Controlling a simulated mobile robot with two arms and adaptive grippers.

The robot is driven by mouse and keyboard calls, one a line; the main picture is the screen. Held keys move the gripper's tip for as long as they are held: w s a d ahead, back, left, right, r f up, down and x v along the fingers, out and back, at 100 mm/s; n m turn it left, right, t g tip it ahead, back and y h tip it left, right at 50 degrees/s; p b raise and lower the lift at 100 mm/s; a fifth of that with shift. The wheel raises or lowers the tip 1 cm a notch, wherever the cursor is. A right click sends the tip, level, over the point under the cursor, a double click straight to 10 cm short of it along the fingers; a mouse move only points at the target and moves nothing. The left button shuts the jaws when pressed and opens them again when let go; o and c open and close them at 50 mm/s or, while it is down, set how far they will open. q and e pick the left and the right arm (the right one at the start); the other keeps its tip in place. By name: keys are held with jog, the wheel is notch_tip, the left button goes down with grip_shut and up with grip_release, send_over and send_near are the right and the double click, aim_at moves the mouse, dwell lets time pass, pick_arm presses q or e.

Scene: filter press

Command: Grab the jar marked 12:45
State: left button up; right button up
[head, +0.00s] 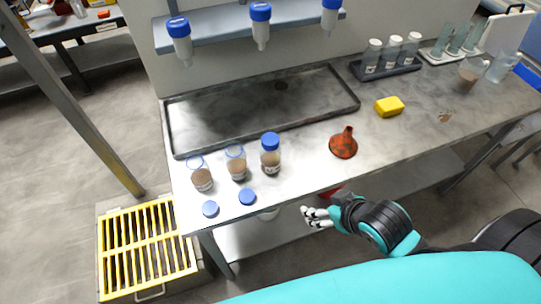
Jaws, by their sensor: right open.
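Several jars have small pale labels that are too small to read here, so I cannot tell which is marked 12:45. An open jar with brown contents (202,180) stands at the front left of the metal table, with a second open jar (237,165) to its right. A third jar (270,157), closed with a blue lid, stands right of them. My right gripper (306,217) is open and empty, in front of the table's front edge, below and right of the closed jar and apart from it. My left gripper is out of view.
Two loose blue lids (210,209) (247,197) lie before the open jars. A rimmed tray area (335,98) lies behind. A red funnel (343,143) and yellow sponge (390,106) are to the right. White-capped jars (391,52) stand in a dark rack at the back. Bare table lies around the funnel.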

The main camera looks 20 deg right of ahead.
jog(key=w+r+n+t+y, duration=0.1)
jog(key=w+r+t+y, duration=0.15)
jog(key=r, duration=0.25)
jog(key=n+t+y, duration=0.1)
jog(key=y, duration=0.1)
send_near(271, 151)
jog(key=shift+h, duration=0.25)
jog(key=x, duration=0.3)
jog(key=p+x, duration=0.1)
jog(key=x, duration=0.3)
jog(key=shift+d+f+p, duration=0.15)
jog(key=shift+f+p, duration=0.15)
jog(key=shift+f, duration=0.05)
jog(key=x, duration=0.1)
jog(key=p+x, duration=0.1)
jog(key=x, duration=0.2)
jog(key=shift+w+d+f, duration=0.15)
jog(key=shift+w+f, duration=0.15)
jog(key=shift+w, duration=0.05)
jog(key=shift+w+f, duration=0.2)
jog(key=shift+f, duration=0.05)
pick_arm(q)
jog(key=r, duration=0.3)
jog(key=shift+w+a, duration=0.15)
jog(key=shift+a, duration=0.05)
pick_arm(e)
jog(key=shift+c, duration=0.4)
jog(key=shift+c, duration=1)
jog(key=c, duration=1.1)
